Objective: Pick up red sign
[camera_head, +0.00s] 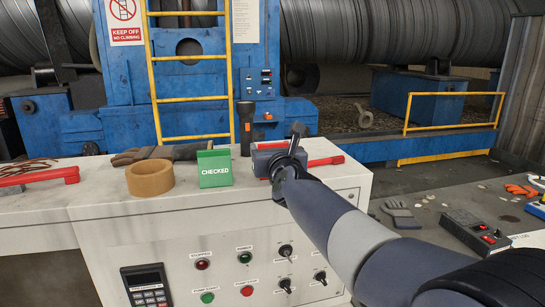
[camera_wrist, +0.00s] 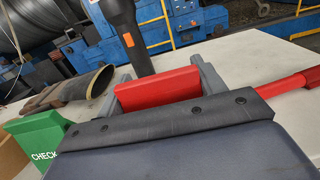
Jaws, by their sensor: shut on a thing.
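The red sign (camera_wrist: 158,90) is a small red block-like piece in the wrist view. It stands between the two grey fingers of my gripper (camera_wrist: 165,82), which is shut on it. The dark gripper body hides its lower part, and its face cannot be read. In the head view my gripper (camera_head: 272,162) is over the right part of the white bench top and mostly hides the sign. I cannot tell whether the sign touches the bench.
A green "CHECKED" sign (camera_head: 215,168), a tan tape roll (camera_head: 150,179), gloves (camera_head: 160,153) and a black flashlight (camera_head: 246,128) are on the white bench (camera_head: 95,203). A red-handled tool (camera_wrist: 292,82) lies right of my gripper. Blue machinery (camera_head: 190,80) stands behind.

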